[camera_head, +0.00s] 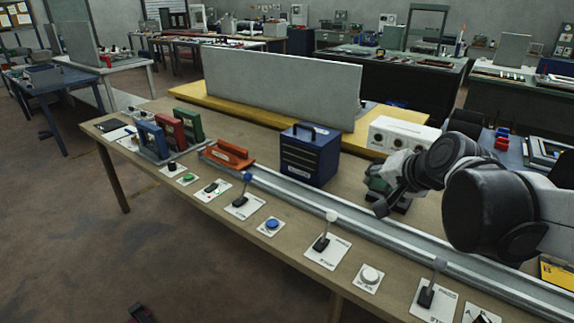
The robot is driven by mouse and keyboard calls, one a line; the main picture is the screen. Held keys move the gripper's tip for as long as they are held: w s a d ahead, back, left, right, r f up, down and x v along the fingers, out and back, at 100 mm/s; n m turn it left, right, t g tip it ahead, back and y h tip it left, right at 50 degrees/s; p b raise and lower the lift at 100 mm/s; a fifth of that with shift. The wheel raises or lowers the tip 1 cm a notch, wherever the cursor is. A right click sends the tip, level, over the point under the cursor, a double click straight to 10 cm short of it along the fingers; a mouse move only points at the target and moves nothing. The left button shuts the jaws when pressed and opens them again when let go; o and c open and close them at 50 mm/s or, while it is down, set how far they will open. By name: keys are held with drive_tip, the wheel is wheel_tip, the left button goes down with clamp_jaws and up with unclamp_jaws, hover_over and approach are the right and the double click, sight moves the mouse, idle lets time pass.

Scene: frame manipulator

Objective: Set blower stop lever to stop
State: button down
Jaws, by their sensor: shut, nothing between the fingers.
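Several panels with controls line the front edge of the wooden table. Three of them carry upright levers: a blue-knobbed lever (243,191), a white-knobbed lever (325,233) and a grey-knobbed lever (432,284). Their labels are too small to read, so I cannot tell which is the blower stop lever or its setting. My gripper (381,208) is at the centre right, pointing down and left. It is shut and empty, and appears above the table behind the white-knobbed lever, apart from the levers.
A metal rail (380,246) runs along the table behind the panels. A blue drawer box (309,154), an orange handled block (229,155) and a white box with round fittings (402,135) stand near it. A grey upright board (280,88) stands at the back. Space above the front panels is clear.

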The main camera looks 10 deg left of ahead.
drive_tip(key=w+a+f+m+y+b, duration=0.2)
drive_tip(key=w+a+f, duration=0.2)
drive_tip(key=w+a, duration=0.55)
drive_tip(key=w+a+f+m+y+b, duration=0.1)
drive_tip(key=w+a+f+m, duration=0.1)
drive_tip(key=w+a+f, duration=0.2)
drive_tip(key=w+a+f+m+t+y+b, duration=0.1)
drive_tip(key=w+a+f+m+y, duration=0.1)
drive_tip(key=w+a+f, duration=0.3)
drive_tip(key=w+a+f+m+t+y+b, duration=0.1)
drive_tip(key=w+a+f+m, duration=0.2)
drive_tip(key=a+f, duration=0.5)
drive_tip(key=shift+w+a+f+y+b, duration=0.2)
drive_tip(key=shift+w+f, duration=0.25)
drive_tip(key=shift+f, duration=0.35)
drive_tip(key=shift+w+a+f+y+b, duration=0.15)
drive_tip(key=shift+w+f, duration=0.3)
drive_tip(key=shift+f, duration=0.35)
drive_tip(key=shift+w+a+f+m, duration=0.1)
drive_tip(key=shift+a+f+m, duration=0.15)
drive_tip(key=shift+f+m, duration=0.25)
